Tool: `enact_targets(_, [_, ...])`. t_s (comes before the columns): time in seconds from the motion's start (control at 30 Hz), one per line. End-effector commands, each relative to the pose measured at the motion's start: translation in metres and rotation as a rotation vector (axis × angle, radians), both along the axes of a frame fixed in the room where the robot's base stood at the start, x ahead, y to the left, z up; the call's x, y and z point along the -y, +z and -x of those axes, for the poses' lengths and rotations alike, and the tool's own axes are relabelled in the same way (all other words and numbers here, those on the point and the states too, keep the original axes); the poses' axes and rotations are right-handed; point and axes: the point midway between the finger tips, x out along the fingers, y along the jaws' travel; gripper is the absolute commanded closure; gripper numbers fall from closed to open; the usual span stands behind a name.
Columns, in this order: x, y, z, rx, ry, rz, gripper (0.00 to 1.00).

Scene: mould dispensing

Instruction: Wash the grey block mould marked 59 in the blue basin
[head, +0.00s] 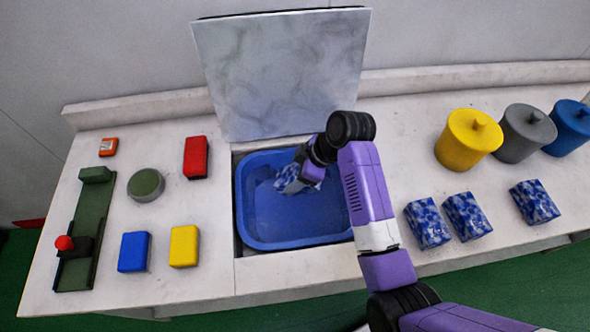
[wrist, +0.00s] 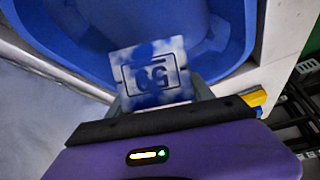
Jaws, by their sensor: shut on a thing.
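The block mould marked 59 (wrist: 155,72) is grey-white with blue blotches, and its number is upside down in the wrist view. It also shows in the head view (head: 287,180), partly hidden by my gripper. My gripper (head: 300,182) is shut on it; a finger shows at its side in the wrist view. The blue basin (head: 243,205) is set into the counter, and the mould and gripper are inside its outline towards the back. The basin wall also shows in the wrist view (wrist: 235,35). I cannot tell whether the mould touches the basin floor.
A marbled panel (head: 285,75) stands upright behind the basin. Right are blue-patterned blocks (head: 467,216) and yellow (head: 465,142), grey (head: 525,138) and blue (head: 570,130) canisters. Left are red (head: 195,157), blue (head: 134,252) and yellow (head: 184,246) blocks and a green red-knobbed device (head: 92,205).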

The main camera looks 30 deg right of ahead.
Motion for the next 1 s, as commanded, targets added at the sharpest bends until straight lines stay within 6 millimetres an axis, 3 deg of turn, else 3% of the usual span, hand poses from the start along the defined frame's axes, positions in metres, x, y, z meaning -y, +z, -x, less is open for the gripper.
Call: enact_targets(1.0, [-0.001,-0.086,-0.001,0.004,0.001,-0.001,1.00])
